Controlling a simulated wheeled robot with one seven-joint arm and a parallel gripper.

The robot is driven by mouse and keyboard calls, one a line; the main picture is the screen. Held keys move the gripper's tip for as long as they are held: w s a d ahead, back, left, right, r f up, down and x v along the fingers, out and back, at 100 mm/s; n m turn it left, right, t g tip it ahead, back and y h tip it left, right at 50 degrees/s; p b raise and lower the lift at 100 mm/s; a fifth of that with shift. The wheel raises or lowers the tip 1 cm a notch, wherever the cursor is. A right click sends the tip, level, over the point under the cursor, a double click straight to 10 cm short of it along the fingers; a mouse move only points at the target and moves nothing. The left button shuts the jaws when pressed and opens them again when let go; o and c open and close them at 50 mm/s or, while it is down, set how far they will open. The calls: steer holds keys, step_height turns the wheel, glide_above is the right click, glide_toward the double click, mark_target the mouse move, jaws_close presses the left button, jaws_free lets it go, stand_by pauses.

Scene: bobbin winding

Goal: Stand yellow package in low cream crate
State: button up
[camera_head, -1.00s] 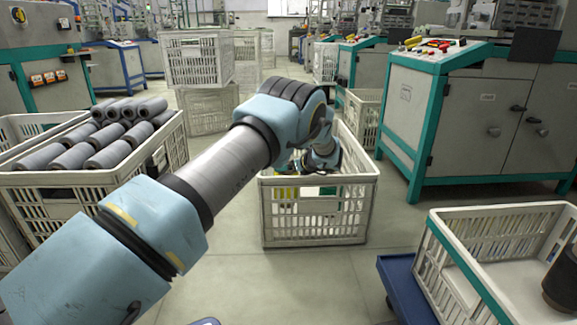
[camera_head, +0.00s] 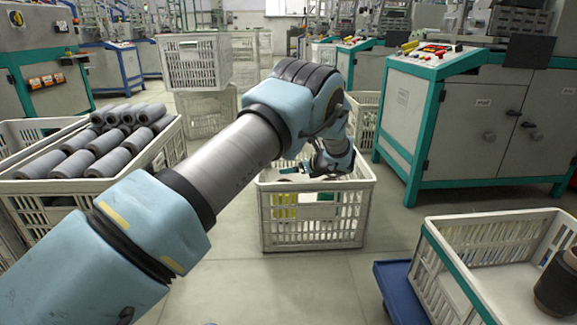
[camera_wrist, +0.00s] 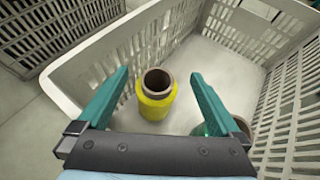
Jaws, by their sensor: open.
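The low cream crate (camera_head: 318,238) stands on the floor in the middle of the head view; its wall also shows in the wrist view (camera_wrist: 85,62). The yellow package (camera_wrist: 155,97), a yellow-wound bobbin with a brown tube, stands upright inside the crate. In the head view, yellow (camera_head: 284,207) shows through the crate's slots. My gripper (camera_wrist: 160,82) is open over the crate, its teal fingers on either side of the yellow package in the picture and apart from it. In the head view, my gripper (camera_head: 290,175) is at the crate's rim, partly hidden by my arm.
A green package (camera_wrist: 225,128) with a brown tube stands in the crate by the right finger. A crate of grey packages (camera_head: 90,185) is at left. Another crate (camera_head: 455,275) with a dark package (camera_head: 556,283) is at lower right. A machine cabinet (camera_head: 465,125) stands right.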

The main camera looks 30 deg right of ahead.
steer(key=a+p+v, duration=0.1)
steer(key=v, duration=0.5)
steer(key=shift+d+p, duration=0.4)
steer(key=w+a+r+n+g+y, duration=0.1)
steer(key=a+r+n+g, duration=0.15)
steer(key=a+n, duration=0.75)
steer(key=w+a+r+n+g+y, duration=0.15)
steer(key=a+g, duration=0.25)
steer(key=a, duration=1.3)
steer(key=s+a+r+n+g+h, duration=0.2)
steer(key=s+a+r+n, duration=0.1)
steer(key=s+a+n, duration=0.7)
steer(key=s+a+r+n+g+h, duration=0.2)
steer(key=s+a+r+n, duration=0.1)
steer(key=s+a+n, duration=0.7)
steer(key=a+n, duration=0.1)
steer(key=a, duration=0.3)
steer(key=shift+s+a+n+h, duration=0.3)
steer(key=shift+a+n+h, duration=0.05)
steer(key=shift+r, duration=0.1)
step_height(320, 180, up, 49)
steer(key=p, duration=4.9)
steer(key=shift+r, duration=0.2)
